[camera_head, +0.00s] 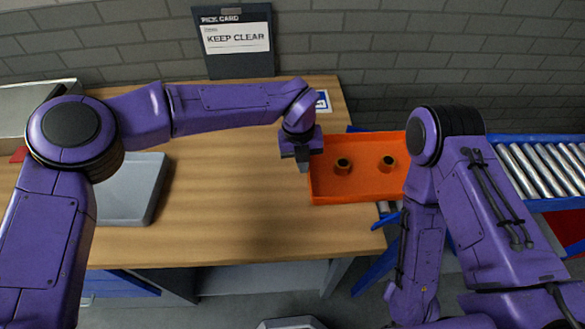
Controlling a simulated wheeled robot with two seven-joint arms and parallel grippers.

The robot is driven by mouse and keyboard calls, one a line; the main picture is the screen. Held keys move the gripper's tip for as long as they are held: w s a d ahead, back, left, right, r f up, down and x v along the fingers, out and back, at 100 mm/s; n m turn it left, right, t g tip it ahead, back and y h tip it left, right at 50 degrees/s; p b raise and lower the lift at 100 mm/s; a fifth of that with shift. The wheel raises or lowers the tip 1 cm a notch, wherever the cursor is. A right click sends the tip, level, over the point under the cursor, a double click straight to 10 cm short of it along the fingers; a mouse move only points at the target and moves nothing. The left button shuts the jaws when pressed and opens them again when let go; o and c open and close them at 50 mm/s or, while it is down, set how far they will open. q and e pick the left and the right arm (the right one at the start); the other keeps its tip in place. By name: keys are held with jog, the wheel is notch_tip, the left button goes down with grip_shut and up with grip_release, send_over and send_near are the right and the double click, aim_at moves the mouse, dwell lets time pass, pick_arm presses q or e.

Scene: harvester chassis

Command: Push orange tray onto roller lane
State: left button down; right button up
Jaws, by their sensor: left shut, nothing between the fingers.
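An orange tray (330,196) lies at the right end of the wooden table, reaching past the table edge over the start of the roller lane (535,166). Two dark, round, hollow parts stand in it, a left one (343,166) and a right one (388,163). My left gripper (303,165) is shut and empty, pointing down at the tray's left wall. It looks close to or against that wall; I cannot tell if they touch. My right arm hangs in front of the tray's right end and hides it. My right gripper's fingers are not visible.
A grey bin (133,190) sits on the table (225,215) at the left, partly behind my left arm. The middle of the table is clear. Blue rails edge the lane.

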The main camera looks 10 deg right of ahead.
aim_at(338, 165)
pick_arm(q)
jog(key=shift+s+d+f, duration=0.1)
jog(key=shift+d, duration=2.15)
jog(key=shift+s+d+f, duration=0.1)
jog(key=shift+d, duration=2.1)
jog(key=shift+w+a+p, duration=0.15)
jog(key=shift+a+p, duration=0.2)
jog(key=shift+a, duration=2.1)
jog(key=shift+d, duration=0.1)
jog(key=shift+r, duration=0.1)
notch_tip(338, 165, up, 14)
jog(key=p, duration=1)
